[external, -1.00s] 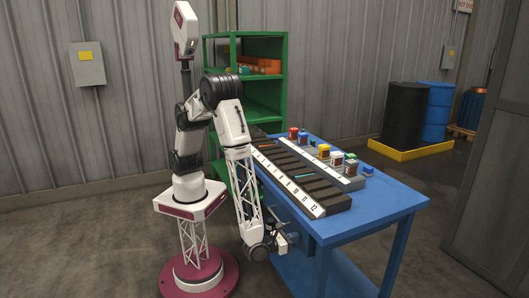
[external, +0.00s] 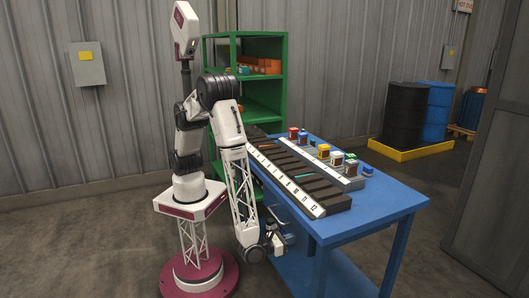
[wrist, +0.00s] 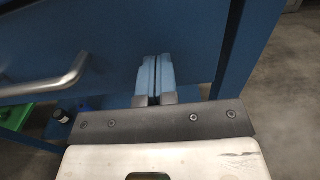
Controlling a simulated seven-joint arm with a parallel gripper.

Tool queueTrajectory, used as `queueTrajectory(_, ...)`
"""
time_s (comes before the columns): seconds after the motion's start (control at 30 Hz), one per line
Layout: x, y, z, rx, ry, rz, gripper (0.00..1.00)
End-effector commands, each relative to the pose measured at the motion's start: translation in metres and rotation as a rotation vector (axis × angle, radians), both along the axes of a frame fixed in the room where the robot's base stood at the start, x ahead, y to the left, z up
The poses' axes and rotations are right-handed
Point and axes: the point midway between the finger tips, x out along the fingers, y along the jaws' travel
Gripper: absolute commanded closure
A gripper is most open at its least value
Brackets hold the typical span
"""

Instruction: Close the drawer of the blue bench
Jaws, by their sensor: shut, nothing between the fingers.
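The blue bench (external: 375,215) stands right of my arm in the external view. Its drawer front (wrist: 110,35) fills the upper part of the wrist view as a blue panel, with a grey bar handle (wrist: 45,82) at the left. My gripper (wrist: 156,62) is shut and empty, its fingertips pointing at the blue panel, right of the handle. I cannot tell whether the fingertips touch it. In the external view my gripper (external: 282,242) is low beside the bench's near left side. My arm hides much of the drawer there, so how far it stands out is unclear.
On the bench top are a numbered rack (external: 308,203) and several small coloured blocks. A bench leg (wrist: 245,45) stands close right of my gripper. A green shelf (external: 283,95) is behind. A green item (wrist: 15,115) shows low at left in the wrist view.

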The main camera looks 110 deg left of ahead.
Motion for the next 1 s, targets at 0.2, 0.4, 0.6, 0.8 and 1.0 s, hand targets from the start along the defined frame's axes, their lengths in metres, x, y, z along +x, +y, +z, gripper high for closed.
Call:
queueTrajectory(0.2, -0.022, -0.024, 0.001, 0.0, 0.0, -0.007, 1.0)
queueTrajectory(0.4, -0.043, -0.043, 0.0, 0.002, 0.001, -0.007, 1.0)
queueTrajectory(0.6, -0.062, -0.062, 0.0, 0.002, 0.001, -0.007, 1.0)
queueTrajectory(0.8, -0.077, -0.077, 0.0, 0.002, 0.001, -0.007, 1.0)
queueTrajectory(1.0, -0.084, -0.084, 0.0, 0.002, 0.001, -0.006, 1.0)
